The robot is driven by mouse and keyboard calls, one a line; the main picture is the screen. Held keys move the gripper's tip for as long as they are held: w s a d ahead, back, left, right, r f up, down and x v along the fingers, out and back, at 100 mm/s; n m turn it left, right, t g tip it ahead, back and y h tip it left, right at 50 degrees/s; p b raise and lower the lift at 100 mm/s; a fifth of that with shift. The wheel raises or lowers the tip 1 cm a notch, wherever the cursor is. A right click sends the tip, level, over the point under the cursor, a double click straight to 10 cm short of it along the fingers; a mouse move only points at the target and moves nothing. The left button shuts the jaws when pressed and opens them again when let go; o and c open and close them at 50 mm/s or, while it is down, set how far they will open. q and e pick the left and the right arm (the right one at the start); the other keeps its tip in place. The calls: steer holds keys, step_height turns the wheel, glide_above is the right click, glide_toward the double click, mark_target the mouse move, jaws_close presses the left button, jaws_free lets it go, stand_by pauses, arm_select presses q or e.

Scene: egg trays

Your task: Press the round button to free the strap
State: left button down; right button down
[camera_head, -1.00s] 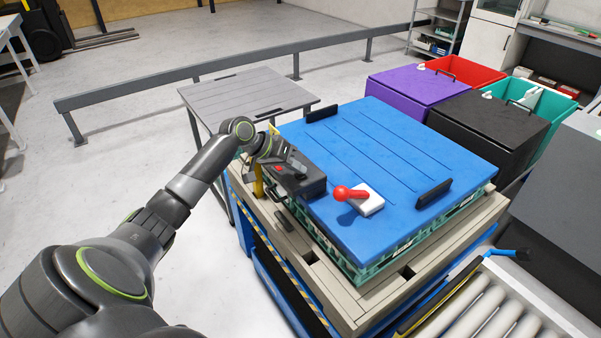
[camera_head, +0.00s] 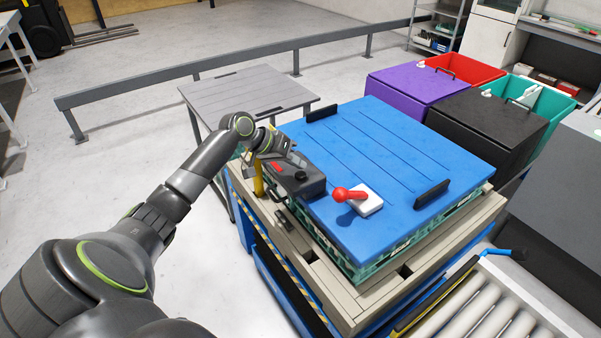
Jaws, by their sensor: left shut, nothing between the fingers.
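A dark box (camera_head: 312,187) sits at the left edge of the blue lid (camera_head: 390,160). A red part (camera_head: 277,167) and a small round dark button (camera_head: 300,177) show on its top. My left gripper (camera_head: 298,160) is shut and empty, just above the far end of the box and apart from the round button. I cannot tell whether it touches the box. A yellow upright piece (camera_head: 258,183) stands beside the box. No strap can be made out clearly. My right gripper is not in view.
A red-knobbed lever on a white base (camera_head: 370,202) sits on the blue lid, right of the box. Black handles (camera_head: 432,193) stick up from the lid. A grey table (camera_head: 235,92) stands behind, a roller conveyor (camera_head: 500,318) at front right, and coloured bins (camera_head: 415,85) at back right.

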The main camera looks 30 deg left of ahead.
mark_target(296, 174)
arm_select(q)
steer(key=shift+r+p, duration=2.3)
steer(key=shift+r, duration=0.25)
steer(key=shift+f, duration=0.1)
